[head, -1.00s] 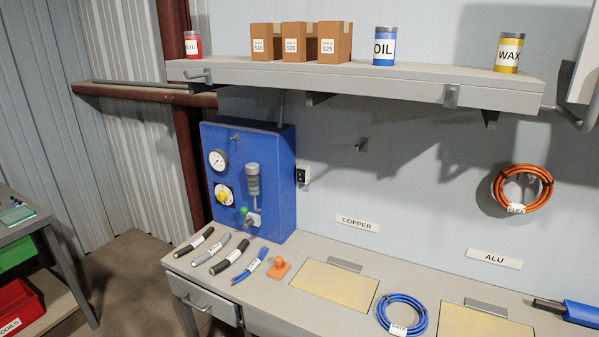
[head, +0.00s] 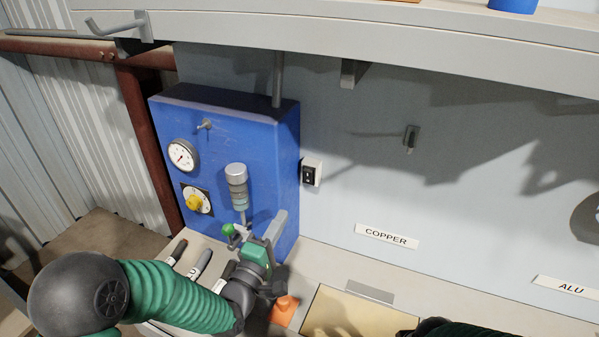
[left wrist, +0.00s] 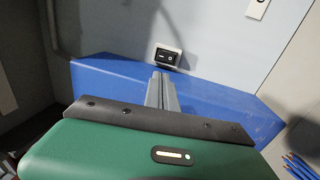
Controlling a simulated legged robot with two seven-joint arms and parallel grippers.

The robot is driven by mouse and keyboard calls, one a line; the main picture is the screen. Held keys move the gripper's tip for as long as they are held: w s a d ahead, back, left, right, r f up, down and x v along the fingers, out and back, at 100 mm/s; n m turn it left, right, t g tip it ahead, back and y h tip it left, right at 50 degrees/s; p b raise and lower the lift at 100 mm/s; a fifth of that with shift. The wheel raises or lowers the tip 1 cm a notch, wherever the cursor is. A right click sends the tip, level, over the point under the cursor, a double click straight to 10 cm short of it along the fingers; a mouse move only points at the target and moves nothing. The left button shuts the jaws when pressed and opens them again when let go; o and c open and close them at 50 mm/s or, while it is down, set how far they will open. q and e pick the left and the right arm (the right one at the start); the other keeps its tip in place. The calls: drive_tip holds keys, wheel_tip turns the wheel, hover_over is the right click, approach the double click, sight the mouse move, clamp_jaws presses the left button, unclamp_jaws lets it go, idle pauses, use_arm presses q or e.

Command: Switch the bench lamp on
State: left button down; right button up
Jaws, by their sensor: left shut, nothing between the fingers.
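A black rocker switch in a pale wall plate (head: 311,173) is on the wall just right of the blue panel box. It also shows near the top middle of the left wrist view (left wrist: 168,57). My left gripper (head: 279,220) is shut and empty, its grey fingers pointing up in front of the blue box, below and left of the switch. In the left wrist view the shut fingertips (left wrist: 162,77) point toward the switch, just below it. I cannot tell how large the gap is. No lamp is identifiable.
A shelf (head: 400,42) overhangs above. An orange piece (head: 284,312) lies on the bench below my left gripper.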

use_arm(q)
drive_tip(key=p, duration=0.1)
approach(308, 173)
drive_tip(key=x, duration=0.2)
drive_tip(key=p+x, duration=0.1)
drive_tip(key=x, duration=0.4)
drive_tip(key=shift+d+f, duration=0.1)
drive_tip(key=shift+f, duration=0.15)
drive_tip(key=shift+r, duration=0.1)
use_arm(e)
drive_tip(key=shift+s+d+r, duration=0.15)
drive_tip(key=shift+s+r, duration=0.05)
drive_tip(key=shift+r, duration=0.4)
drive_tip(key=shift+s+d+r, duration=0.15)
drive_tip(key=shift+r, duration=0.4)
